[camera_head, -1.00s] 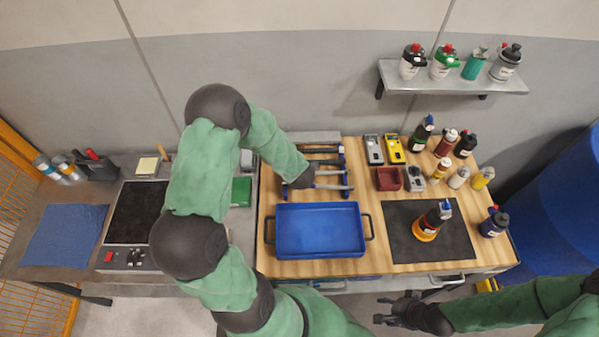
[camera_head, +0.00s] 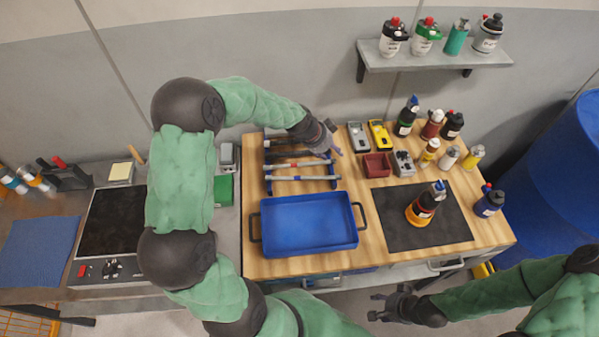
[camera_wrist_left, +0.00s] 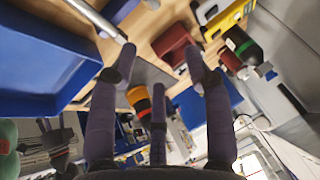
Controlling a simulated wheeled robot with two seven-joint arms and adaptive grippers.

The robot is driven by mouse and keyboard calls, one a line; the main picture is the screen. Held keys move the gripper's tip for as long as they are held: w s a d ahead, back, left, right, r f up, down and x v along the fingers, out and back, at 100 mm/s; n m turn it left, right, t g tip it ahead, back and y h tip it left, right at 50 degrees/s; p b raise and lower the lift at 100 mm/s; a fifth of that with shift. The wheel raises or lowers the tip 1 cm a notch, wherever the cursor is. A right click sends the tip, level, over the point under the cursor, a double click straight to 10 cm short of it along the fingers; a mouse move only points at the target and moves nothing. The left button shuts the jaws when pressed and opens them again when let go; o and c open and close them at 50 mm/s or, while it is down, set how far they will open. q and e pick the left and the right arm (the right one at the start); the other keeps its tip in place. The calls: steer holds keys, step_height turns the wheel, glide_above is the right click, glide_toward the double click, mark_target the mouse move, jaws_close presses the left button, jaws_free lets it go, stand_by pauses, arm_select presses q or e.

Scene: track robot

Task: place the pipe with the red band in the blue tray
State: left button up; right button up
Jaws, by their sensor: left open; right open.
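My left gripper (camera_head: 331,139) is open and empty at the rack's right end. A grey pipe end (camera_wrist_left: 97,20) shows beyond its fingers. My right gripper (camera_head: 384,307) is open and empty before the bench.
A dark red bin (camera_head: 376,166) and yellow and grey devices stand right of the rack. Several bottles stand at the back right. An orange bottle (camera_head: 421,211) stands on a black mat (camera_head: 455,229) right of the tray. A shelf (camera_head: 435,56) hangs above.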

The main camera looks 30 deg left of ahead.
arm_select(q)
steer(key=s+a+g+b, duration=0.1)
steer(key=a+g+b, duration=0.2)
steer(key=b, duration=0.1)
steer(key=n+g+y+b, duration=0.2)
steer(key=g+y+b, duration=0.1)
steer(key=b, duration=0.1)
glide_above(300, 164)
step_height(300, 164, down, 5)
steer(key=shift+s+d+r, duration=0.1)
steer(key=shift+s, duration=0.05)
step_height(300, 164, down, 5)
steer(key=shift+f+b, duration=0.1)
steer(key=shift+b, duration=1.1)
jaws_close()
